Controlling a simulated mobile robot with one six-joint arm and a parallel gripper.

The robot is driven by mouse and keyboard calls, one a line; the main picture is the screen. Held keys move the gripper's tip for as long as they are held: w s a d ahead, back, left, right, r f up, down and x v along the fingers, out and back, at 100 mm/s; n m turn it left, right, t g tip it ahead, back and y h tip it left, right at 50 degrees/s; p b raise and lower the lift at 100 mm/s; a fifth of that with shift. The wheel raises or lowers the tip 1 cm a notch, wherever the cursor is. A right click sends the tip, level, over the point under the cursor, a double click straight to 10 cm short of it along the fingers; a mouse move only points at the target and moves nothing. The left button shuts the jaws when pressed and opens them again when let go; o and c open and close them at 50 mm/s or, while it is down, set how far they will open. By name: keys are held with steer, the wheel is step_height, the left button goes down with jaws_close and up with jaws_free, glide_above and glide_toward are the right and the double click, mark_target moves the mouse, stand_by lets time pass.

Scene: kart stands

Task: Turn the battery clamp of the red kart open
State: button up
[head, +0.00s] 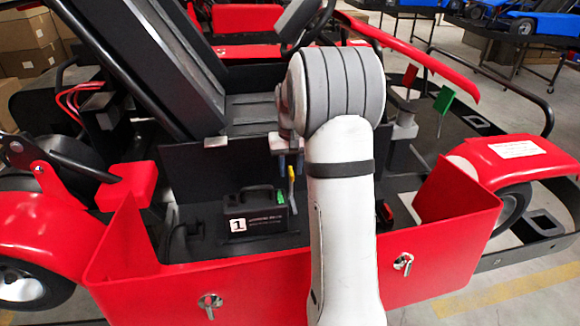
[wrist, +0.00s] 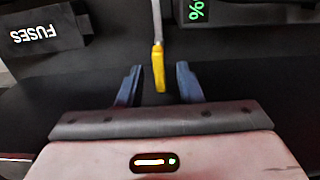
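The red kart (head: 400,280) fills the head view. Inside its side pod sits a black battery (head: 262,215) with a "1" label and a green patch. The clamp's yellow-tipped lever (head: 291,178) stands upright beside the battery, below my gripper (head: 290,160). In the wrist view, the yellow tip (wrist: 158,68) on a grey rod lies between the two blue fingers of my gripper (wrist: 158,85). The fingers are apart, with a gap on both sides of the tip. The battery's edge with a green "%" display (wrist: 197,10) shows at upper right. The clamp's base is hidden.
A black box marked FUSES (wrist: 38,35) is at upper left in the wrist view. The red side panel (head: 150,285) with silver latches runs along the front of the pod. The black seat (head: 170,65) rises behind. My arm hides the pod's middle.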

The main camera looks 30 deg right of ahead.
jaws_close()
steer(key=shift+a, duration=0.1)
stand_by(0.3)
